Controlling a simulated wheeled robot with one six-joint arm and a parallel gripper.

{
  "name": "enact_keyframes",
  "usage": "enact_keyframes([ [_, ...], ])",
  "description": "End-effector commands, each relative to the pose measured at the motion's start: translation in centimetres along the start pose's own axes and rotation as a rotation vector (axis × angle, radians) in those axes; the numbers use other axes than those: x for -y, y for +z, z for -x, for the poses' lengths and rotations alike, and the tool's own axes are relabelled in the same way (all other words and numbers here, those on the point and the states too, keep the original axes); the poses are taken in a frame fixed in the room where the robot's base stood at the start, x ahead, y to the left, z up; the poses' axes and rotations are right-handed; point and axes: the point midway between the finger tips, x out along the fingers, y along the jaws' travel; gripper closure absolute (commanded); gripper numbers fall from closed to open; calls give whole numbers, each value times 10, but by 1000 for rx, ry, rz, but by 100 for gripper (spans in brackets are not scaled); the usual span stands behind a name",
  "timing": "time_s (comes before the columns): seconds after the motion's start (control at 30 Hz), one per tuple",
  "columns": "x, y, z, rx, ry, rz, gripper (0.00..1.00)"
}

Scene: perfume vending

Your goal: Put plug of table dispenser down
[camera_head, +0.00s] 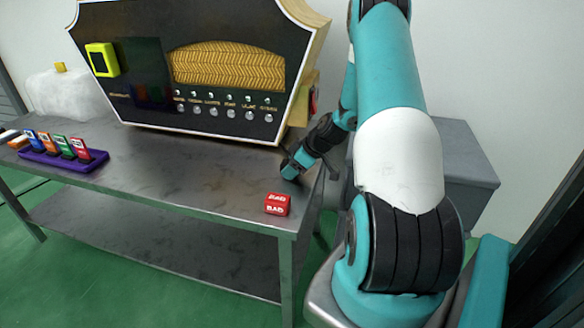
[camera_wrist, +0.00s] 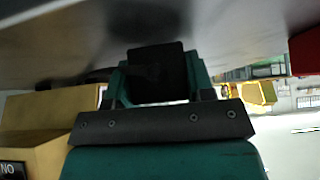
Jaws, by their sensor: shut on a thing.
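The table dispenser (camera_head: 140,80) stands at the back of the metal table (camera_head: 190,180), with a black front, a gold patterned panel and a row of small knobs. My gripper (camera_head: 290,172) is low over the table's right end, in front of the dispenser's right side. In the wrist view my gripper (camera_wrist: 158,92) is shut on a dark block-like thing (camera_wrist: 158,70), which I take to be the plug. It is close to the grey tabletop (camera_wrist: 50,50); I cannot tell if they touch. In the head view the plug is hidden.
A red block marked BAD (camera_head: 277,205) lies near the table's front right corner. A purple rack (camera_head: 60,160) with several coloured cards stands at left, before a white bag (camera_head: 62,93). A grey cabinet (camera_head: 450,150) is beyond my arm. The middle of the table is clear.

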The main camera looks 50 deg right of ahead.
Motion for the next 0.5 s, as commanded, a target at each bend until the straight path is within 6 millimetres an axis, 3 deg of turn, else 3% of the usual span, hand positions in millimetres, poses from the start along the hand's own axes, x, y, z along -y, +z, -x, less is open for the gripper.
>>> enact_keyframes([
  [0.23, 0, 6, -6, 6, 0, -1, 74],
  [0.27, 0, 6, -6, 7, 0, -1, 45],
  [0.33, 1, 7, -7, 8, -1, -2, 29],
  [0.5, 4, 8, -8, 11, -10, -4, 26],
])
